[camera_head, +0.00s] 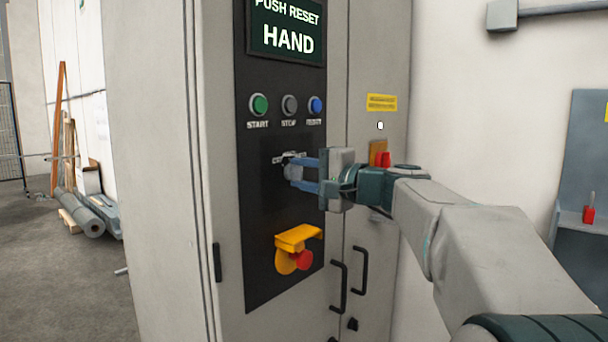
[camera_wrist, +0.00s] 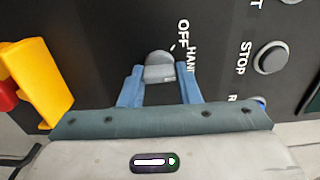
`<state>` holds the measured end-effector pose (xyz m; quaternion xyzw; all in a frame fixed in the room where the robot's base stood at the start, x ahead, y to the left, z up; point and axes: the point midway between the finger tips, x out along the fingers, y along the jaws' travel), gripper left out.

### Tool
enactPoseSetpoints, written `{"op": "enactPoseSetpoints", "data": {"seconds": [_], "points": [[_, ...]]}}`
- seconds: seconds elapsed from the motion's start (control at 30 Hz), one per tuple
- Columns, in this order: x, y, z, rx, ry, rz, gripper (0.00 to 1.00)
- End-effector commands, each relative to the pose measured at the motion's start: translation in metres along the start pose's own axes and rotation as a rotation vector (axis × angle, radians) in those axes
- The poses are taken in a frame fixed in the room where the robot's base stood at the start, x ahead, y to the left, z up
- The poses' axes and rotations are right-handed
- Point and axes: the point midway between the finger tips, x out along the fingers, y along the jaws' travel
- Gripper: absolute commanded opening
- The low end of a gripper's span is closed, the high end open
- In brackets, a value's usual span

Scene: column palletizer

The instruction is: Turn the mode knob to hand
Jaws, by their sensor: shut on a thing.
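The mode knob (camera_head: 292,172) is a small grey knob on the black control panel (camera_head: 262,215), below the row of buttons. It shows closer in the wrist view (camera_wrist: 160,66), with the labels OFF and a partly hidden HAND beside it. A short white mark lies by its edge, near OFF and HAND; I cannot tell exactly where the knob points. My gripper (camera_head: 304,174) has its two blue fingers on either side of the knob and is shut on it. The display (camera_head: 287,30) above reads PUSH RESET and HAND in white letters.
Green start (camera_head: 259,104), grey stop (camera_head: 290,104) and blue reset (camera_head: 315,104) buttons sit above the knob. A red emergency button (camera_head: 302,260) under a yellow guard (camera_head: 297,237) sits below. Door handles (camera_head: 360,270) stick out at the lower right. Open floor lies to the left.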

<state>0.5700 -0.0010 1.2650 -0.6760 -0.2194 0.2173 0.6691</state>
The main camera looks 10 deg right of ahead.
Motion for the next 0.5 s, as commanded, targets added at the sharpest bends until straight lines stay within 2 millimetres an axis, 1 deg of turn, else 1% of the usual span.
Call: {"op": "enactPoseSetpoints", "data": {"seconds": [0.43,0.47,0.5], "points": [[-0.0002,0.0007,-0.0004,0.011,0.001,0.001,0.07],[-0.0002,0.0007,-0.0004,0.011,0.001,0.001,0.33],[-0.0002,0.0007,-0.0004,0.011,0.001,0.001,0.44]]}}
